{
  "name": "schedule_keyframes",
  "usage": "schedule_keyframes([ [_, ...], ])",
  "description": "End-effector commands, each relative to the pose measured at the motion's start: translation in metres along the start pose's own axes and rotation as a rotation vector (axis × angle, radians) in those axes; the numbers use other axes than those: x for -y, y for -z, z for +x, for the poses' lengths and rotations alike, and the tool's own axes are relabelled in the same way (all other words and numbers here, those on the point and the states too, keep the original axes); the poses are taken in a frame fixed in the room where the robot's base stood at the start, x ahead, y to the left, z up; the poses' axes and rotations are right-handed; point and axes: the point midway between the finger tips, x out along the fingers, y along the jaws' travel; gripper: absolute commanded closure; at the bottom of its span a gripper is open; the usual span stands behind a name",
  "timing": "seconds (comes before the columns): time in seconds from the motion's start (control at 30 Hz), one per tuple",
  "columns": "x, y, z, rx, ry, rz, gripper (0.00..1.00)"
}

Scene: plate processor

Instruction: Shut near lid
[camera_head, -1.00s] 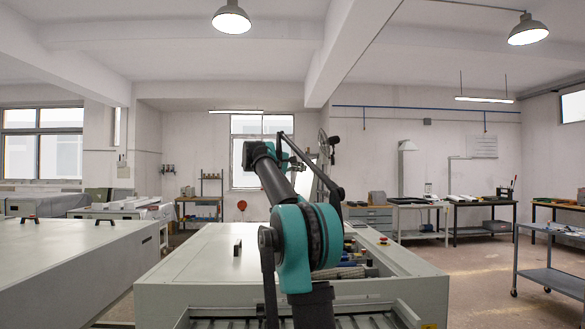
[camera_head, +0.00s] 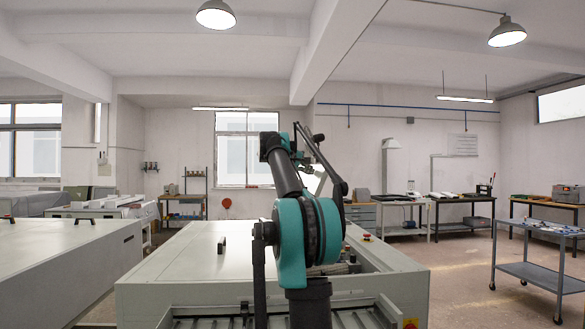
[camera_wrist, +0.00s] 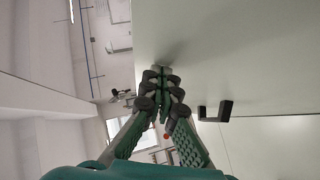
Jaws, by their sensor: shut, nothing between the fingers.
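The plate processor (camera_head: 180,262) is a pale grey cabinet in front of me in the head view, with a flat top and a small black handle (camera_head: 221,244). A strip of its interior (camera_head: 345,268) shows beside my arm. A pale tilted surface (camera_head: 317,183) shows behind my arm; I cannot tell whether it is the near lid. In the wrist view my gripper (camera_wrist: 161,74) is shut and empty, its fingertips at or very close to the edge of a pale panel (camera_wrist: 220,50), with a shadow beside them. A black handle (camera_wrist: 216,111) stands near a seam. In the head view my arm hides the gripper.
Another long grey cabinet (camera_head: 60,262) stands at the left, with a gap between it and the processor. A grey trolley (camera_head: 540,262) stands at the right on open floor. Benches (camera_head: 465,200) line the back wall.

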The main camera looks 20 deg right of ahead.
Motion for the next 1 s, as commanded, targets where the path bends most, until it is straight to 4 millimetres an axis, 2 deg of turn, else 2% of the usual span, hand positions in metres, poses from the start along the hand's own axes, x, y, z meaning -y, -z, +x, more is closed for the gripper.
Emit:
schedule_keyframes([
  [0.03,-0.004,-0.017,0.015,0.009,0.027,0.033,1.0],
  [0.1,-0.004,-0.035,0.033,0.009,0.072,0.079,1.0],
  [0.27,0.002,-0.073,0.07,0.007,0.168,0.176,1.0],
  [0.47,0.018,-0.118,0.115,0.007,0.283,0.292,1.0],
  [0.77,0.062,-0.179,0.177,0.006,0.458,0.465,1.0],
  [1.0,0.112,-0.222,0.22,0.004,0.599,0.604,1.0],
])
